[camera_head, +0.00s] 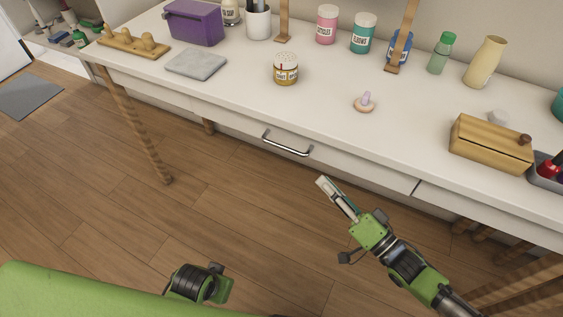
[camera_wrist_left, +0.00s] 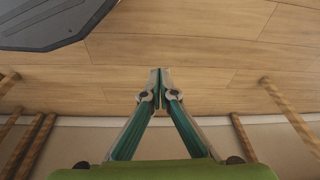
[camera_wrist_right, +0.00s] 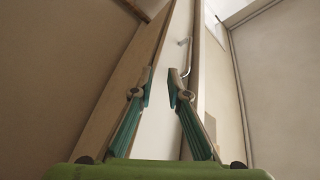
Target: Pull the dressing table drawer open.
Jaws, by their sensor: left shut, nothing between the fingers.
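The dressing table (camera_head: 230,85) is white with twisted wooden legs. Its drawer front (camera_head: 365,172) looks flush with the table's front edge. A silver bar handle (camera_head: 287,144) is on the drawer; it also shows in the right wrist view (camera_wrist_right: 186,57), beyond the fingertips. My right gripper (camera_head: 324,183) is below and right of the handle, apart from it. In the right wrist view my right gripper (camera_wrist_right: 160,82) is open, with nothing between its fingers. My left gripper (camera_wrist_left: 160,76) is shut and empty in the left wrist view, with wooden floor beyond it.
The tabletop holds a purple box (camera_head: 195,24), a yellow jar (camera_head: 286,69), a wooden box (camera_head: 490,144) and several bottles. A second drawer front (camera_head: 480,213) is at the right. Wooden floor (camera_head: 240,210) in front of the table is clear.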

